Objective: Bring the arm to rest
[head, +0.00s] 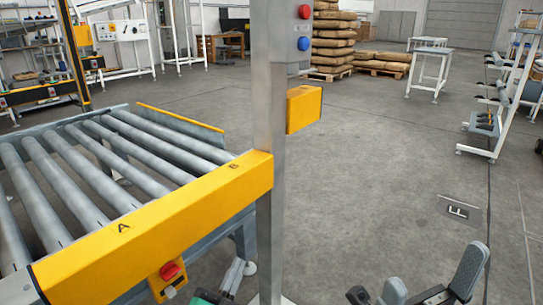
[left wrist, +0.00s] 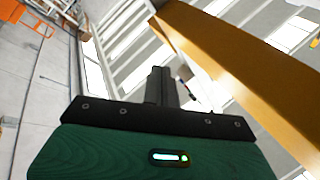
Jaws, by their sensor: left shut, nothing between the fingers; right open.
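My left gripper (head: 236,268) shows at the bottom edge of the head view, beside the roller conveyor's yellow front rail. Its two fingers lie together, and a bit of green housing shows below them. In the left wrist view the same gripper (left wrist: 160,72) points away from the camera, shut and empty, with the yellow rail to its right. My right gripper (head: 425,280) is at the bottom right of the head view, its fingers apart and empty over the floor. Most of both arms is out of view.
The roller conveyor (head: 128,225) fills the left, with a red stop button (head: 170,271) on its front. A grey post (head: 270,110) with red and blue buttons stands beside it. Sacks on a pallet (head: 333,45), a small table (head: 430,68) and a rack (head: 497,110) stand further back. The middle floor is clear.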

